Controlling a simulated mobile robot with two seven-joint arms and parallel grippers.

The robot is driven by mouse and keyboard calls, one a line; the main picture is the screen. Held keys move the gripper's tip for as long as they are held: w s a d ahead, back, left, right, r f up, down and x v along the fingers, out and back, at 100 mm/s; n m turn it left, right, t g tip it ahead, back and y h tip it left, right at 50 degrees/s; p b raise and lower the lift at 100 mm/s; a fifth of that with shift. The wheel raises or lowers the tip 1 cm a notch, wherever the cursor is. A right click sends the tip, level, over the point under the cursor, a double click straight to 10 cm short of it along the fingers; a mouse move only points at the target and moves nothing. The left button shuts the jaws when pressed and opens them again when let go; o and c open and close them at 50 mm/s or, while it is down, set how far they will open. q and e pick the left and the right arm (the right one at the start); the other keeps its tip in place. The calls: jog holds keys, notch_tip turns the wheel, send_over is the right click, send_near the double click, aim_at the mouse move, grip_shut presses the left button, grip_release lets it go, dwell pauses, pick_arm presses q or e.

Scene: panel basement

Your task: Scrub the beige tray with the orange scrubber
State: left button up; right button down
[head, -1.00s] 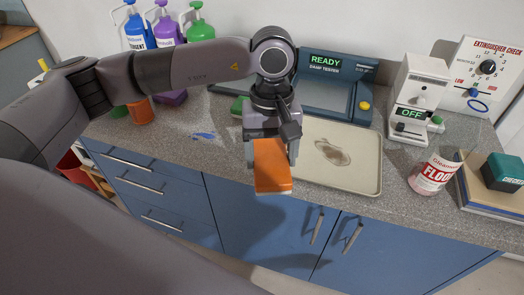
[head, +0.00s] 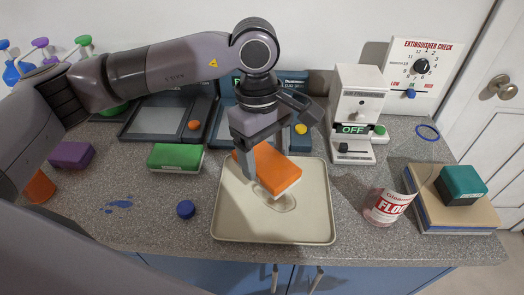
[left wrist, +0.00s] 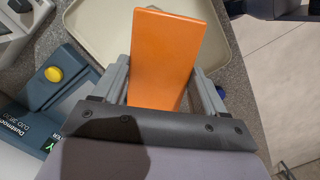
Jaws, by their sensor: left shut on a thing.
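The beige tray (head: 230,226) lies on the grey speckled counter, with a brownish stain (head: 283,205) near its middle. My left gripper (head: 262,168) is shut on the orange scrubber (head: 277,170) and holds it over the tray's back half. In the head view I cannot tell whether the scrubber touches the tray. In the left wrist view the orange scrubber (left wrist: 165,55) sits between the two fingers, and part of the tray (left wrist: 92,30) shows behind it. My right gripper is not in view.
A white device (head: 356,115) and dark testers (head: 165,118) stand behind.

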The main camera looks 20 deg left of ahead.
pick_arm(q)
jog(key=shift+s+f+b, duration=0.1)
jog(key=shift+f+b, duration=1.35)
jog(key=shift+f, duration=1.5)
jog(key=shift+f+b, duration=1.05)
jog(key=shift+d+r, duration=0.1)
